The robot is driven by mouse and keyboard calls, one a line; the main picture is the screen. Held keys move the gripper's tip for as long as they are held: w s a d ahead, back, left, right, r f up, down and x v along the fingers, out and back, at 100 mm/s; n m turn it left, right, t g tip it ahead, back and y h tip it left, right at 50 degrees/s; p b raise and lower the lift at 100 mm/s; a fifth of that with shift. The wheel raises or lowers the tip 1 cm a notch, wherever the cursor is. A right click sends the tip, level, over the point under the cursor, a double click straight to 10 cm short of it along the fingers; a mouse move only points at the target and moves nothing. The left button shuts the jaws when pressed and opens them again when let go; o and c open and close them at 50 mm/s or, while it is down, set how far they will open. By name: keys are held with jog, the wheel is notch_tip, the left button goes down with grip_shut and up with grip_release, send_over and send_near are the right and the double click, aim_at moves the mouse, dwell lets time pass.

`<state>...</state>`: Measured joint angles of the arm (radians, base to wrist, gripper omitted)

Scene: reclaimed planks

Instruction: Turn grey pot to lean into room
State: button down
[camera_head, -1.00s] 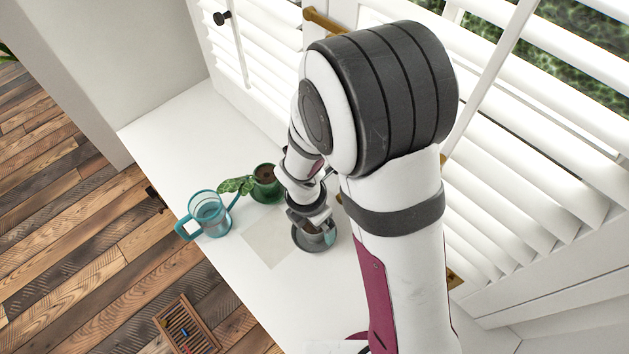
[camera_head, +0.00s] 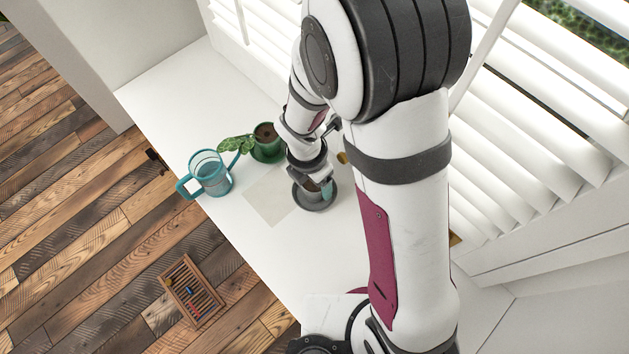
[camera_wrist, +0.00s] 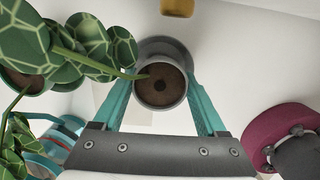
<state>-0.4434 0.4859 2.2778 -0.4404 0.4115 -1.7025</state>
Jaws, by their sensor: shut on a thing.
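The grey pot (camera_head: 308,197) stands upright on a dark grey saucer (camera_head: 318,209) on the white surface. In the wrist view the pot (camera_wrist: 160,103) shows brown soil, and a green stem runs from it leftward to large patterned leaves (camera_wrist: 90,37). My gripper (camera_wrist: 160,80) is shut on this pot, with one teal finger on each side. In the head view my gripper (camera_head: 314,186) comes down over the pot from above and hides much of it, and the plant's leaves cannot be made out there.
A green pot (camera_head: 266,136) with a leafy plant stands left of the grey pot. A teal watering can (camera_head: 210,175) is farther left, near the edge. A pale flat sheet (camera_head: 268,196) lies between. White shutters (camera_head: 545,125) border the right.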

notch_tip(320, 180, up, 13)
jog(key=shift+f, duration=0.15)
dwell(0.4)
notch_tip(320, 180, down, 10)
jog(key=n, duration=0.4)
jog(key=shift+f, duration=1.25)
grip_release()
